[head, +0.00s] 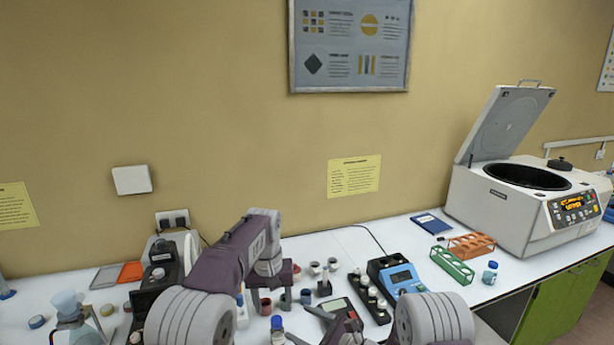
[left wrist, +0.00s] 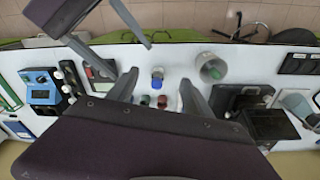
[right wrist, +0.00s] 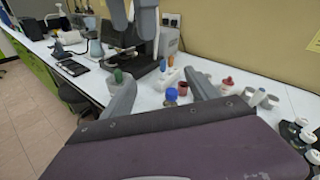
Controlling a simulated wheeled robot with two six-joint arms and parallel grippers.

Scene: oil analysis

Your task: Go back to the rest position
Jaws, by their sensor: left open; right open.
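My left gripper (head: 271,292) is open and empty above the bench, over a cluster of small bottles and jars. In the left wrist view (left wrist: 160,88) its fingers stand apart, with a blue-capped bottle (left wrist: 157,78) and small red and green jars below and between them. My right gripper (right wrist: 163,88) is open and empty in the right wrist view. A blue-capped bottle (right wrist: 171,96) shows between its spread fingers. In the head view the right arm reaches in from the lower right, and its fingertips are partly hidden.
A white centrifuge (head: 525,200) with its lid raised stands at the right. Green (head: 452,266) and orange (head: 471,244) racks sit before it. A blue meter (head: 396,278) and a row of small bottles lie near the middle. A dark microscope-like device (head: 160,268) stands left. The wall bounds the bench behind.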

